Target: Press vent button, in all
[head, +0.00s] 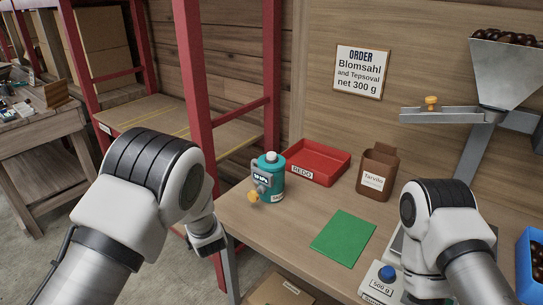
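No button in view carries a readable vent label. A blue round button (387,273) sits on a white box with a "500 g" label (381,287) at the front of the table, just left of my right arm. My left arm ends left of the table, apart from the canister. I see the fingers of neither gripper.
A red tray (318,145) marked "REDO", a brown paper bag (360,196) and a green mat (343,226) are on the table (290,212). A hopper (505,72) holds chestnuts. A blue crate (536,240) is at right. Red shelf posts (200,100) rise behind my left arm.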

